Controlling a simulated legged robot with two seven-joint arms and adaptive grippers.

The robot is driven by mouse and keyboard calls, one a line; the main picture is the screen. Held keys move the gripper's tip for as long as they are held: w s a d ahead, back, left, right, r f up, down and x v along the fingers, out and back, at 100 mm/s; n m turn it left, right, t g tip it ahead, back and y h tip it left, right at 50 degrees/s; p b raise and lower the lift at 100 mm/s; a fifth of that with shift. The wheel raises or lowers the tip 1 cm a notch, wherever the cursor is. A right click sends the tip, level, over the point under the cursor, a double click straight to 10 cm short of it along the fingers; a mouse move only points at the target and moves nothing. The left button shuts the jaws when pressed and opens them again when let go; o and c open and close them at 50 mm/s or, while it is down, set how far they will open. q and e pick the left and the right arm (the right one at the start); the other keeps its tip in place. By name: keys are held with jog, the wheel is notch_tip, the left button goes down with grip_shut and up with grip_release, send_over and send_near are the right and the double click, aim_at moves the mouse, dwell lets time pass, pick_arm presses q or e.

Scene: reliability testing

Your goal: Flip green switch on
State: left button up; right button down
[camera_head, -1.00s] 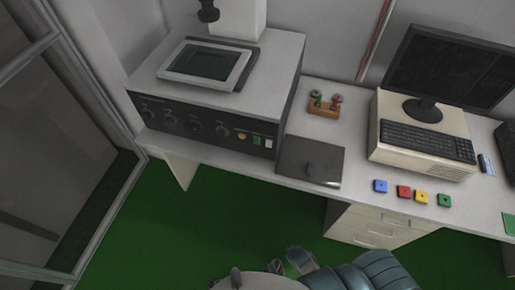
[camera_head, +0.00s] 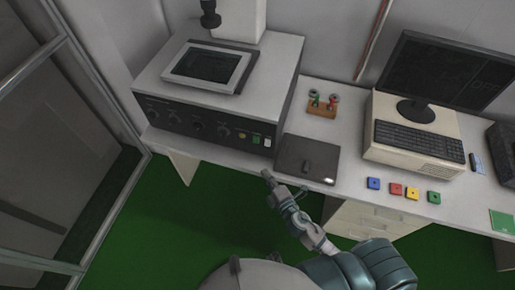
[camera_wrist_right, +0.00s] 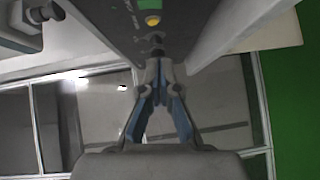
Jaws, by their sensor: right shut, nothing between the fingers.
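The green switch (camera_head: 256,139) sits on the dark front panel of the big grey machine (camera_head: 215,121), between a yellow button (camera_head: 242,134) and a white switch (camera_head: 267,142). In the right wrist view the green switch (camera_wrist_right: 148,4) shows at the top edge, partly cut off, with the yellow button (camera_wrist_right: 152,20) below it. My right gripper (camera_head: 268,177) is in front of and below the panel, apart from the switch. It also shows in the wrist view (camera_wrist_right: 158,64), its fingertips together and empty. Whether the switch is on cannot be told. My left gripper is out of view.
A dark flat box (camera_head: 308,158) lies on the desk right of the machine. The floor before the desk is clear.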

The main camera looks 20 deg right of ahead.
jog(key=p, duration=0.1)
send_near(254, 142)
jog(key=w+a, duration=0.2)
jog(key=a, duration=0.2)
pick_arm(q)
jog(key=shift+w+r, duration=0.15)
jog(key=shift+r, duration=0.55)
pick_arm(e)
jog(key=shift+w+d+f, duration=0.15)
jog(key=shift+w+d, duration=0.3)
jog(key=shift+w, duration=0.3)
jog(key=shift+w+d+f, duration=0.15)
jog(key=shift+w+d, duration=0.25)
jog(key=shift+w, duration=0.3)
jog(key=shift+w+d+f, duration=0.15)
jog(key=shift+w+d, duration=0.3)
jog(key=shift+w, duration=0.3)
jog(key=shift+w+f+b, duration=0.1)
jog(key=shift+f+b, duration=0.1)
jog(key=shift+b, duration=0.3)
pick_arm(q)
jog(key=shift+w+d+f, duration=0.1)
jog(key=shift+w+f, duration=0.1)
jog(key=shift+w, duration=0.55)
pick_arm(e)
jog(key=shift+r, duration=0.2)
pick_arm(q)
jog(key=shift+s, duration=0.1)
